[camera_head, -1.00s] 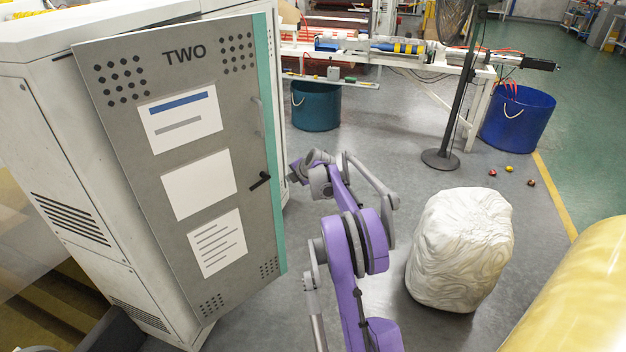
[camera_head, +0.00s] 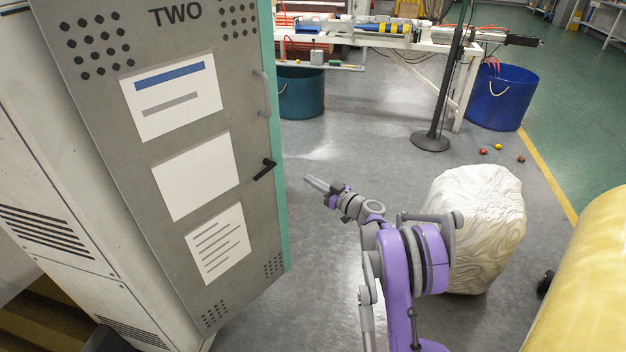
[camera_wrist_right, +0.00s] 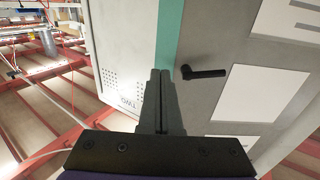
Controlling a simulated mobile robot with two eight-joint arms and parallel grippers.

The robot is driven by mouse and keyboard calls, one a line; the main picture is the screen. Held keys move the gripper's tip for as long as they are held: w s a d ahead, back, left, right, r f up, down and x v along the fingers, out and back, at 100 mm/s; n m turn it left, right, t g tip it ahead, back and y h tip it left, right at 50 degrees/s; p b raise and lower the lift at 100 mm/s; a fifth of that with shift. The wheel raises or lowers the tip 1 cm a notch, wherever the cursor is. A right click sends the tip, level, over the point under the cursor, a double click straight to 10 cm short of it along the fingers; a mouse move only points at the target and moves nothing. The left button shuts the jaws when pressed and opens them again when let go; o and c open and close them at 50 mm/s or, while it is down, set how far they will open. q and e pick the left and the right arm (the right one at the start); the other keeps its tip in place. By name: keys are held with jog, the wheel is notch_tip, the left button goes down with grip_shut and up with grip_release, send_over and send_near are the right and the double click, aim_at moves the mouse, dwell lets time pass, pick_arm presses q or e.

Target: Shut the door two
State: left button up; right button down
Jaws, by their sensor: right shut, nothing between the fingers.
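The grey door marked TWO (camera_head: 190,85) fills the left of the head view. It has a teal edge strip (camera_head: 273,130), a black lever handle (camera_head: 264,169) and a grey pull bar (camera_head: 262,93). The door stands at an angle out from the white cabinet (camera_head: 40,190), so it looks ajar. My right gripper (camera_head: 309,182) is shut and empty, just right of the teal edge and apart from the lever. In the right wrist view its closed fingers (camera_wrist_right: 160,78) point toward the teal strip (camera_wrist_right: 170,45), left of the lever (camera_wrist_right: 202,73). My left gripper is not in view.
A white lumpy sack (camera_head: 480,215) stands right of my right arm, and a yellow roll (camera_head: 590,290) is at lower right. A black pole stand (camera_head: 431,141), blue bin (camera_head: 500,95) and teal bin (camera_head: 300,92) are farther back. Grey floor between door and stand is clear.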

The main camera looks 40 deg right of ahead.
aim_at(281, 162)
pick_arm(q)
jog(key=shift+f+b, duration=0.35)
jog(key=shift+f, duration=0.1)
pick_arm(e)
jog(key=w, duration=0.3)
jog(key=w+a, duration=0.1)
jog(key=w, duration=0.3)
jog(key=w+a, duration=0.1)
jog(key=w, duration=0.3)
jog(key=shift+w, duration=0.2)
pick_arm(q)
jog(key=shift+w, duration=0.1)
